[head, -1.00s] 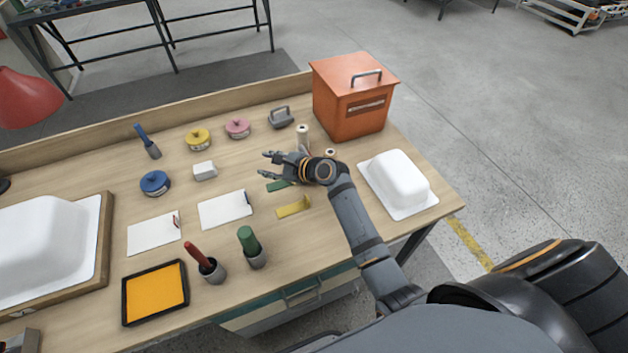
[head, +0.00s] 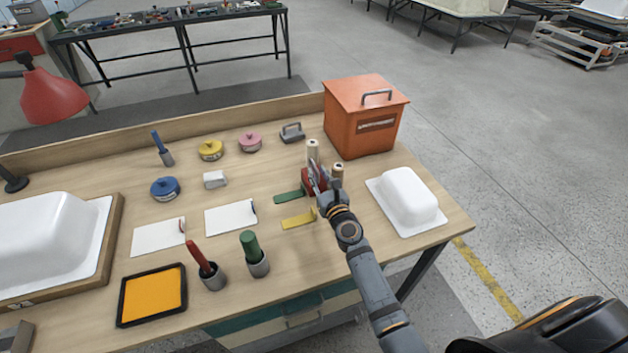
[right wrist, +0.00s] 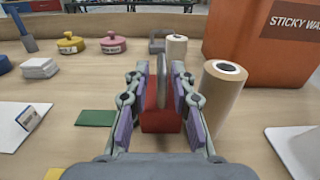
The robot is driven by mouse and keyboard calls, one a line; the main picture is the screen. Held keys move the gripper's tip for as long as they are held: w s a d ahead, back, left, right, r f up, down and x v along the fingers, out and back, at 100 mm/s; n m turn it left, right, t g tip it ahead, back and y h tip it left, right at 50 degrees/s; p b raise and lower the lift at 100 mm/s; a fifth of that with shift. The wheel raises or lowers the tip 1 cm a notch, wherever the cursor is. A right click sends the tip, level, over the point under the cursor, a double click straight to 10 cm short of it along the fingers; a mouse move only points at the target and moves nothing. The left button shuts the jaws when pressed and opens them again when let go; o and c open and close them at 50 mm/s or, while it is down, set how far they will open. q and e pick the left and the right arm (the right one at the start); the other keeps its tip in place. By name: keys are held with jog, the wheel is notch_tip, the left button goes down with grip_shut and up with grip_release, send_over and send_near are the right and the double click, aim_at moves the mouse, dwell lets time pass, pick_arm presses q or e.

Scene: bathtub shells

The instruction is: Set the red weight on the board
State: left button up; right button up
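The red weight is a red block with an upright grey handle; it stands on the table, partly hidden by my right gripper in the head view (head: 307,184) and in the middle of the right wrist view (right wrist: 160,118). My right gripper (head: 318,180) is open, with its fingers (right wrist: 161,95) on either side of the handle and gaps visible. In the head view, a wooden board (head: 113,222) lies under the large white shell at the left. Flat white sheets (head: 160,236) lie mid-table; I cannot tell which item the task calls the board. My left gripper is not in view.
Cream (head: 312,150) and brown (right wrist: 222,95) rolls stand close to the weight. An orange box (head: 362,125) is behind. Green (head: 289,197) and yellow (head: 298,219) pieces lie left of the gripper. A small white shell (head: 408,195) is at the right.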

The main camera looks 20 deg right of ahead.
aim_at(314, 164)
jog(key=w, duration=0.1)
jog(key=w+b, duration=0.1)
jog(key=w, duration=0.3)
jog(key=shift+w+d+f, duration=0.1)
jog(key=shift+w+f, duration=0.05)
jog(key=shift+f, duration=0.25)
jog(key=shift+r, duration=0.15)
jog(key=shift+c, duration=0.7)
grip_shut()
jog(key=shift+r, duration=0.3)
jog(key=shift+f, duration=0.1)
